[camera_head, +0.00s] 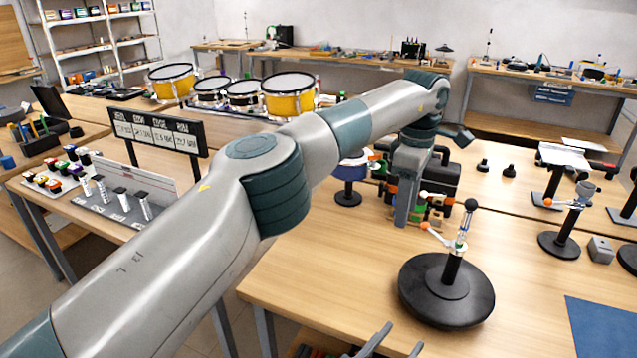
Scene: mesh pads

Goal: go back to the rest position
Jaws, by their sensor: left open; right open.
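My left arm crosses the view from the lower left, and its gripper (406,215) points down over the far part of the wooden table. It is open, beside a black case with orange parts (438,187), which it partly hides. I cannot tell whether it touches anything. My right gripper (390,350) shows only as fingertips at the bottom edge. They are apart, with nothing visible between them.
A round black stand (447,290) with a jointed post is on the table (530,320) near both grippers. A blue mat (603,326) lies at the right front. More stands (560,243) are behind it. Drums (290,95) and a label board (158,132) lie beyond my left arm.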

